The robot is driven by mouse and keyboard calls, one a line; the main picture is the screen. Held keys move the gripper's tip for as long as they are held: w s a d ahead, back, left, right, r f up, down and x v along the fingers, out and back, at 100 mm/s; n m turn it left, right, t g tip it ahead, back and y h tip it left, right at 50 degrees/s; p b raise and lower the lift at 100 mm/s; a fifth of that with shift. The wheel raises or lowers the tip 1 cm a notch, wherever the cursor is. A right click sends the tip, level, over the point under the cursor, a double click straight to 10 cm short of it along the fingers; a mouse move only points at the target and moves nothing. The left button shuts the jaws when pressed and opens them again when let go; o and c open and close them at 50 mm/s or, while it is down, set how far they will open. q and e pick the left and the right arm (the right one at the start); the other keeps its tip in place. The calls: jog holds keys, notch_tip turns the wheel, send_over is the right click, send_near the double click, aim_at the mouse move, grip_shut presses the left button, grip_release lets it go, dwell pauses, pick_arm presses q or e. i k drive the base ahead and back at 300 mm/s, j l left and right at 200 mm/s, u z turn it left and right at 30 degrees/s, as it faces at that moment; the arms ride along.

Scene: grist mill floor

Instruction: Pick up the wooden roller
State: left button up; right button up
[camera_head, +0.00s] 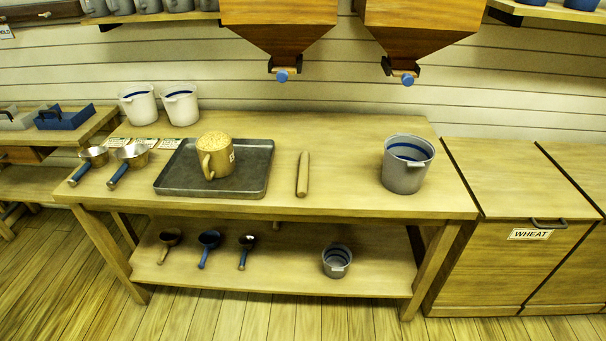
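The wooden roller (303,174) is a short plain wooden cylinder. It lies on the top of the wooden table (340,150), between the dark metal tray on its left and a grey bucket on its right. Its long side runs from the front of the table toward the back, and nothing covers it. Neither of my grippers shows in the head view.
The metal tray (262,182) holds a mug (215,158) heaped with grain. The grey bucket (405,172) stands at the right. Two metal scoops lie at the left. Two wooden hoppers (290,28) hang above the back edge. Bare tabletop surrounds the roller.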

aim_at(302, 187)
jog(key=j+z, duration=0.1)
jog(key=z, duration=0.35)
jog(key=i+j+z, duration=0.1)
jog(key=z, duration=0.4)
jog(key=j+z, duration=0.15)
jog(key=z, duration=0.3)
jog(key=j+z, duration=0.35)
jog(key=j, duration=0.15)
jog(key=k+j+z, duration=0.2)
jog(key=j+z, duration=0.15)
jog(key=k+j+z, duration=0.1)
jog(key=j, duration=0.3)
jog(key=k+j, duration=0.15)
jog(key=j, duration=0.2)
jog(key=k+j+z, duration=0.15)
jog(key=j, duration=0.25)
